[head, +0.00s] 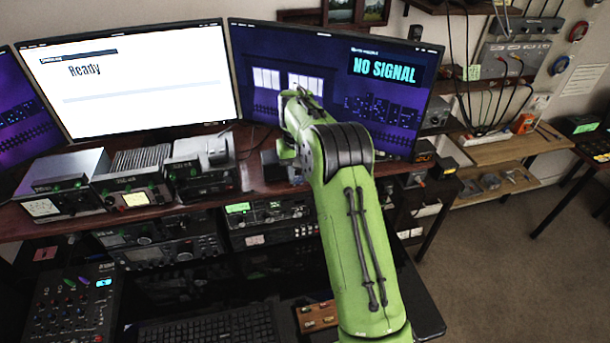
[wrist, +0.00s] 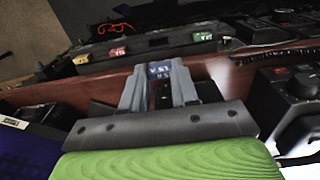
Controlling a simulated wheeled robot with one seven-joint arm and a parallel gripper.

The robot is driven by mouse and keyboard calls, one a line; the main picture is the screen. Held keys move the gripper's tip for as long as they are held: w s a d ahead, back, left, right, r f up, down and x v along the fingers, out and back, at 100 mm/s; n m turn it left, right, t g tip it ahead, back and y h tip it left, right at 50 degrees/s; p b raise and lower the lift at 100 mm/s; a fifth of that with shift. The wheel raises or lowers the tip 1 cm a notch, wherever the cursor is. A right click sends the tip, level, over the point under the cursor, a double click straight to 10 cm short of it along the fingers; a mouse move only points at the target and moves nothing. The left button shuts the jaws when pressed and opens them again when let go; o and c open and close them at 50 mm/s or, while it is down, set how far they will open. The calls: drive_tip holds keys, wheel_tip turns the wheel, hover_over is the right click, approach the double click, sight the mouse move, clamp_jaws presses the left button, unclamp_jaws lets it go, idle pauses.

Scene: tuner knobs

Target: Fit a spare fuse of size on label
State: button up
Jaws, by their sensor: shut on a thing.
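In the wrist view my gripper (wrist: 159,80) is shut on a small blue fuse (wrist: 159,68) with pale printing, too blurred to read surely. A dark gap shows between the red and yellow-green ones. The held fuse appears apart from the holder. In the head view my arm reaches toward the desk's back below the monitors; its fingertips and the fuse are hidden there.
Radio units (head: 130,180) line the shelf left of my arm. Monitors (head: 330,85) stand close behind it. A brown block (head: 318,316) with small gold pieces lies near the keyboard (head: 215,328). In the wrist view, black knobbed equipment (wrist: 295,100) stands close at right.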

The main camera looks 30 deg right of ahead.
sight(299, 183)
drive_tip(key=shift+d+f+b, duration=0.2)
drive_tip(key=shift+f+b, duration=0.45)
drive_tip(key=shift+f, duration=0.25)
drive_tip(key=shift+a+f+b, duration=0.1)
drive_tip(key=shift+f+b, duration=1.35)
drive_tip(key=shift+f, duration=0.7)
drive_tip(key=shift+f+p, duration=0.1)
drive_tip(key=shift+p, duration=0.2)
drive_tip(key=shift+f, duration=0.35)
drive_tip(key=shift+f+b, duration=0.65)
drive_tip(key=shift+f, duration=0.1)
drive_tip(key=o, duration=1.1)
wheel_tip(299, 183, up, 16)
drive_tip(key=shift+f+p, duration=0.1)
drive_tip(key=shift+p, duration=1.05)
drive_tip(key=shift+f, duration=0.15)
